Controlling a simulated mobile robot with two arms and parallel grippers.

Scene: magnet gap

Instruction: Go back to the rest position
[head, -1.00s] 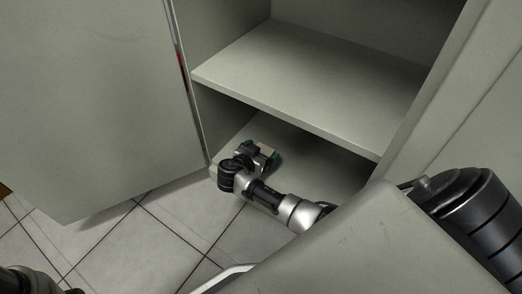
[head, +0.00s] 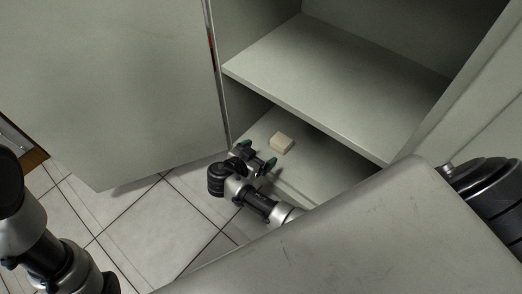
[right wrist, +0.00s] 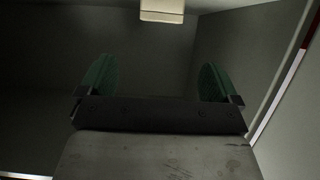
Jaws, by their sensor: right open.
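My right gripper (head: 258,154) is at the front opening of the cabinet's lower compartment, low down, with its green-padded fingers apart and nothing between them. In the right wrist view the two green fingers (right wrist: 158,82) stand wide apart. A small beige block (head: 282,143) lies on the compartment floor (head: 312,172), just beyond the fingers and apart from them. The block also shows at the top of the right wrist view (right wrist: 162,11). My left arm shows at the lower left of the head view, but its gripper is out of view.
The cabinet door (head: 110,85) stands open on the left, with a red mark on its edge. A bare shelf (head: 335,85) lies above the lower compartment. The right cabinet wall bounds the opening. Tiled floor (head: 150,225) lies clear below the door.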

